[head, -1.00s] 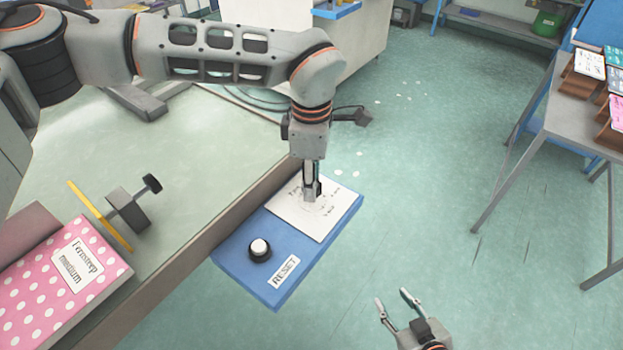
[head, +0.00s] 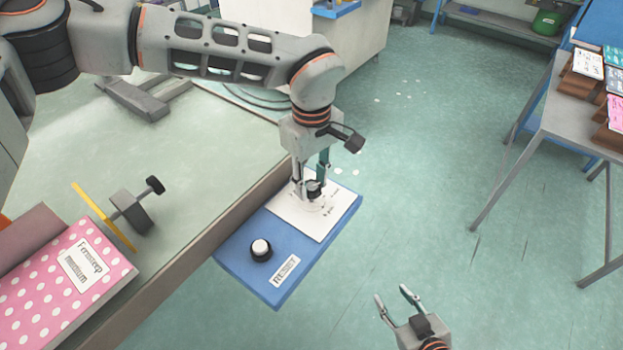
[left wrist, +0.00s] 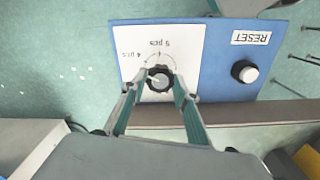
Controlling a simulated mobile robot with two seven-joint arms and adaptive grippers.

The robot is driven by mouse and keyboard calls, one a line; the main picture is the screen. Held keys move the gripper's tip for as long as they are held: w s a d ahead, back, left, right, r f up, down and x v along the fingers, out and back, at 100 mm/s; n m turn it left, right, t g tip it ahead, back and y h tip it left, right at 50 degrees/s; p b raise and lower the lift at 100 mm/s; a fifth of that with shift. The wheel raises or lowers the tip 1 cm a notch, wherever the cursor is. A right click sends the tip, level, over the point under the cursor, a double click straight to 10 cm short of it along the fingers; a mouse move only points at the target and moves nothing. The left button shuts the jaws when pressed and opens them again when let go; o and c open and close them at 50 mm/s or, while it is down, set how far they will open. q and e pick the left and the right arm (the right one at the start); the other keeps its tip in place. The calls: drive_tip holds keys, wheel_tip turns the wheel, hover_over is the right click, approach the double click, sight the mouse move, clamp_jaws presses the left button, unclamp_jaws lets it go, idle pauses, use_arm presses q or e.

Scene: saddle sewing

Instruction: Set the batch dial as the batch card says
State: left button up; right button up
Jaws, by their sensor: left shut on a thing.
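The batch dial is a small black knob (left wrist: 158,80) on a white plate (left wrist: 190,52) with printed piece marks around it. The plate sits on a blue panel (head: 318,247). My left gripper (head: 313,192) points down over the plate with one finger on each side of the knob, shut on it; the wrist view shows the fingers (left wrist: 157,84) at the knob's sides. My right gripper (head: 393,294) is open and empty above the floor. I cannot make out which card is the batch card.
A white button (head: 261,247) and a RESET label (head: 285,271) are on the same panel. A pink dotted pad (head: 62,290) labelled Fernstep medium and a clamp (head: 133,207) are at the left. Racks of cards (head: 588,65) stand on a table at the right.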

sight(312, 186)
use_arm(q)
drive_tip(key=shift+r, duration=0.1)
idle(0.4)
drive_tip(key=o, duration=1.1)
wheel_tip(312, 186, up, 12)
